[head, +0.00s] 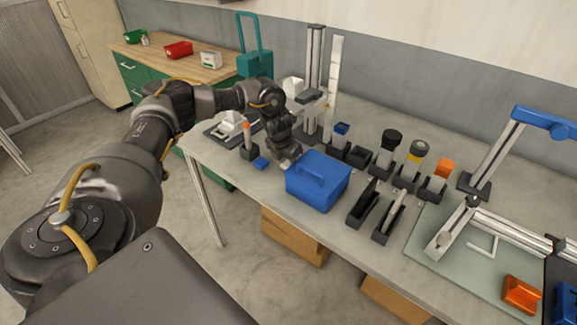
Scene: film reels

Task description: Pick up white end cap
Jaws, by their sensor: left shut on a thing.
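My left gripper (288,160) points down over the table, just left of the blue box with a handle (318,182). It is shut on a small pale piece, seemingly the white end cap, mostly hidden by the fingers. I cannot tell whether this piece touches the table. A white block-shaped piece (230,122) sits on a dark plate to the left, behind the gripper. Another white piece (293,86) shows by the upright metal post. My right gripper is not in view.
A small blue piece (261,163) and a dark holder with an orange-topped item (247,135) lie left of the gripper. Several black holders (362,206) stand right of the blue box. A metal frame with a blue top (545,122) stands at the right on a green mat (425,250).

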